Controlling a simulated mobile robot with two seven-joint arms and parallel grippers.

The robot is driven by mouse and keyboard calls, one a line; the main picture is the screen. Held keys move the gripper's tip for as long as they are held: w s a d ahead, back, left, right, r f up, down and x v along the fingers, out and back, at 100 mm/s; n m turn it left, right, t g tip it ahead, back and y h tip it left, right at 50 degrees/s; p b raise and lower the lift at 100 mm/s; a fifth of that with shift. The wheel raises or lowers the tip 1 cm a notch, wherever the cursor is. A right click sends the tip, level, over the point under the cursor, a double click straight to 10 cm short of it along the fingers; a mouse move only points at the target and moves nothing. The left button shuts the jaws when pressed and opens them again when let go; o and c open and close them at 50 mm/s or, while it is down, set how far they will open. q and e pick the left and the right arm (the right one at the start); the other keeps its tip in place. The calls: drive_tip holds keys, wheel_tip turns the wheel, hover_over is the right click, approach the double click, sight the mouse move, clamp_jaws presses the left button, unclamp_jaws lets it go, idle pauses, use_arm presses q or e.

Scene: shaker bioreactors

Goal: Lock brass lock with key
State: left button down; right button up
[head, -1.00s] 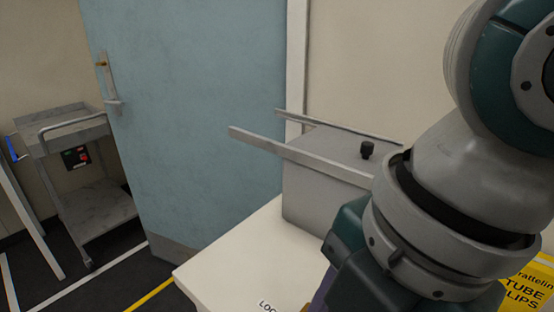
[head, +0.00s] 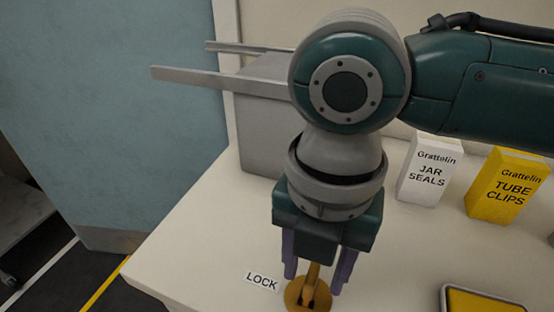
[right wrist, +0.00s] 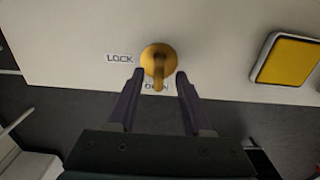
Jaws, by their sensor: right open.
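The round brass lock (head: 292,296) is set in the cream worktop near its front edge. It also shows in the right wrist view (right wrist: 147,52). The brass key (head: 312,274) sits in the lock. In the right wrist view the key (right wrist: 158,68) points toward the partly hidden OPEN label (right wrist: 156,86), with the LOCK label (right wrist: 120,58) to its left. My right gripper (head: 315,282) is open, pointing down, its purple fingers on either side of the key. Gaps show between key and fingers in the wrist view. My left gripper is out of view.
A grey box (head: 262,130) with protruding metal bars (head: 215,80) stands behind my right arm. A white JAR SEALS box (head: 428,170) and a yellow TUBE CLIPS box (head: 505,187) stand to the right. A yellow-topped tray (head: 485,303) lies at front right.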

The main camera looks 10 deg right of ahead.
drive_tip(key=shift+f, duration=0.55)
clamp_jaws()
